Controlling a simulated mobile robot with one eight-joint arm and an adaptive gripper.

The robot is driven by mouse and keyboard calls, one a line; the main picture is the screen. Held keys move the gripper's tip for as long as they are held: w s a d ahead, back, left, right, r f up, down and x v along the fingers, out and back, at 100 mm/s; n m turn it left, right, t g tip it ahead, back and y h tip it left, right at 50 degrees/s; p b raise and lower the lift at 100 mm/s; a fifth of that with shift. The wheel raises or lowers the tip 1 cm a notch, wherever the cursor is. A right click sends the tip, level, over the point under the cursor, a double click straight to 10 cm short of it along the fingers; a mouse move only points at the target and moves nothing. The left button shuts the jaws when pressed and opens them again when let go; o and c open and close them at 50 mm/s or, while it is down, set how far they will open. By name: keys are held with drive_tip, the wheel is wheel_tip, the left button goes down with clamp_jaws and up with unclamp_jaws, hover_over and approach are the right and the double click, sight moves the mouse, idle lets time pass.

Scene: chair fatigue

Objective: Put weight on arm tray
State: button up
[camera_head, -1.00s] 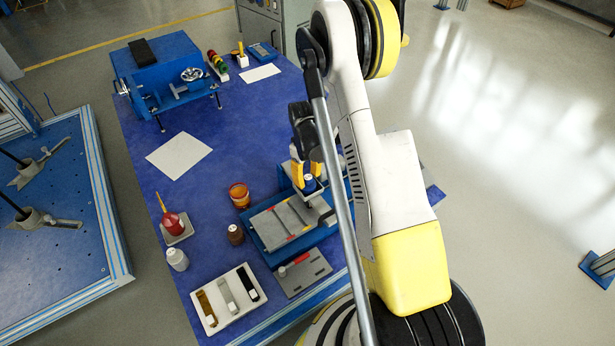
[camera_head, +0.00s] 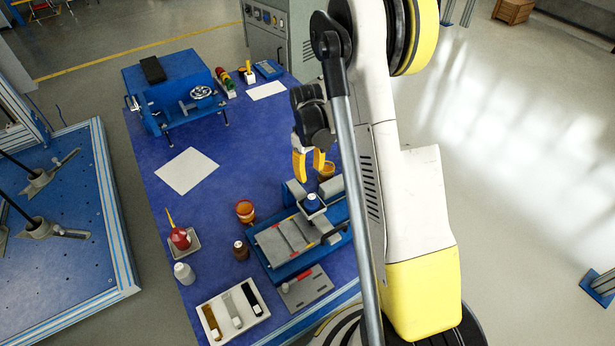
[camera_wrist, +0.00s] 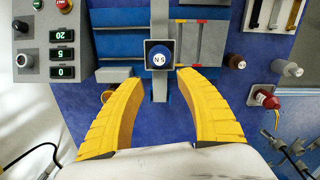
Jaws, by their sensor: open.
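The weight (camera_head: 312,202) is a blue cylinder with a white top. It sits upright in the small square arm tray (camera_head: 313,214) on the blue test device. The wrist view shows the weight's label (camera_wrist: 159,57) and the tray's pale rim (camera_wrist: 148,42) around it. My gripper (camera_head: 309,177) is above and behind the weight in the head view, apart from it. In the wrist view its two yellow fingers (camera_wrist: 157,80) are spread and empty, with the tray beyond their tips.
The blue device (camera_head: 268,252) has grey plates beside the tray. An amber jar (camera_head: 245,211), a brown bottle (camera_head: 241,250) and a white tray of samples (camera_head: 208,308) stand to its left. A control box with green displays (camera_wrist: 52,38) is at the wrist view's left.

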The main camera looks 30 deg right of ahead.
drive_tip(key=s+a+r+m+t, duration=0.1)
drive_tip(key=s+a+r+t, duration=0.2)
drive_tip(key=r, duration=0.7)
drive_tip(key=s+a+r+t, duration=0.1)
drive_tip(key=s+a+r, duration=0.4)
drive_tip(key=r, duration=0.4)
drive_tip(key=s+a+r+m+t, duration=0.1)
drive_tip(key=s+a+r+t, duration=0.2)
drive_tip(key=s, duration=0.7)
drive_tip(key=a+r, duration=0.2)
drive_tip(key=a, duration=0.2)
drive_tip(key=shift+s+r+m+t, duration=0.3)
drive_tip(key=shift+s+r+t, duration=0.05)
drive_tip(key=shift+r+t, duration=0.05)
